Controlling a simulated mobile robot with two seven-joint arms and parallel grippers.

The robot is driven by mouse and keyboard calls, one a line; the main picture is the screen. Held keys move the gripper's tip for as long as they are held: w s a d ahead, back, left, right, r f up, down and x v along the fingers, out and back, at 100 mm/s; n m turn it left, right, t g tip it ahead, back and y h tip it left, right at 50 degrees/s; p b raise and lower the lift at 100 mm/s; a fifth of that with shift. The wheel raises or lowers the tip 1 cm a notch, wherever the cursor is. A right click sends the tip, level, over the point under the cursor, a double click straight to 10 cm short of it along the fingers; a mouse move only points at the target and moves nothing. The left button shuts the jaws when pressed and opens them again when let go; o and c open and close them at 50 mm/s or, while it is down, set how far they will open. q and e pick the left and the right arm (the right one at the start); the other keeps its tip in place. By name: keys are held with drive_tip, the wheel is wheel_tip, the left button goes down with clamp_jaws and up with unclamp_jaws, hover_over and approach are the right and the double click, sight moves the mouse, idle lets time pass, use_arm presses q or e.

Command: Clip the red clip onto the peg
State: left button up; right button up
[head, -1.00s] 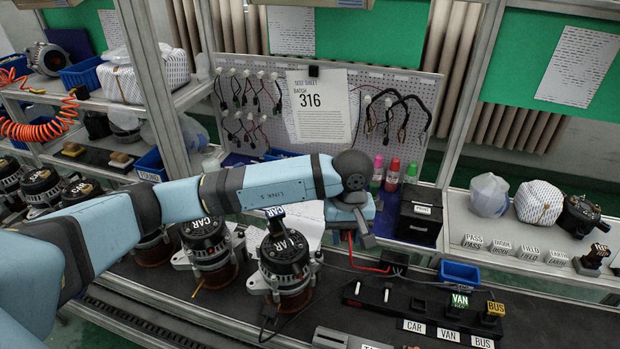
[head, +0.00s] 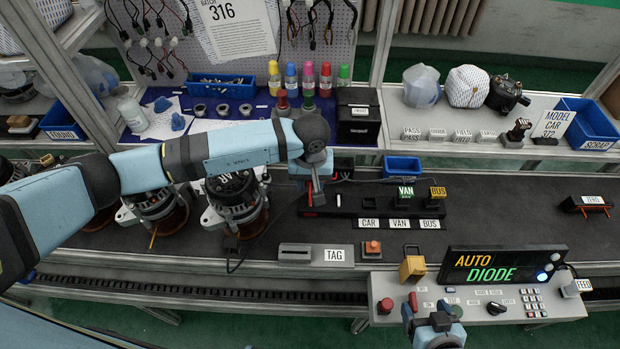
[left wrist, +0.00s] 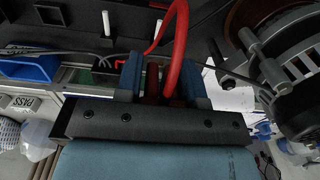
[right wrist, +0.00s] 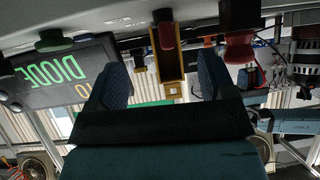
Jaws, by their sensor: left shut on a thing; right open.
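My left gripper (head: 316,186) is above the black socket strip (head: 372,204), just right of an alternator. In the left wrist view its blue fingers (left wrist: 165,80) are shut on the dark red clip (left wrist: 152,82), whose red cable (left wrist: 178,35) loops away. The fingers cover most of the clip. A short white peg (head: 338,200) stands on the strip close to the gripper; a white peg also shows in the left wrist view (left wrist: 107,22), apart from the clip. My right gripper (head: 425,308) is open and empty over the control panel's front.
Alternators (head: 235,203) stand left of the strip. The control panel (head: 480,305) has a red button (head: 385,306), a yellow block (head: 412,268) and a lit display (head: 503,266). A blue bin (head: 403,167) stands behind the strip. The belt (head: 500,205) at right is mostly clear.

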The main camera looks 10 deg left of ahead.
sight(310, 205)
use_arm(q)
drive_tip(key=shift+f+b, duration=0.55)
drive_tip(key=shift+f, duration=0.75)
use_arm(e)
drive_tip(key=shift+w+a+f, duration=0.1)
drive_tip(key=shift+a+f, duration=0.05)
drive_tip(key=shift+f, duration=0.2)
use_arm(q)
drive_tip(key=shift+f+b, duration=0.6)
drive_tip(key=shift+f, duration=0.85)
use_arm(e)
drive_tip(key=shift+f, duration=0.65)
use_arm(q)
drive_tip(key=shift+f+b, duration=0.1)
drive_tip(key=shift+b, duration=0.55)
use_arm(e)
drive_tip(key=shift+f, duration=0.7)
drive_tip(key=shift+r, duration=0.1)
use_arm(q)
drive_tip(key=shift+b, duration=0.45)
drive_tip(key=shift+s+f+b, duration=0.2)
drive_tip(key=shift+f+b, duration=1.05)
drive_tip(key=shift+b, duration=0.15)
use_arm(e)
drive_tip(key=shift+f+t, duration=0.3)
drive_tip(key=shift+f, duration=0.1)
use_arm(q)
drive_tip(key=o, duration=1)
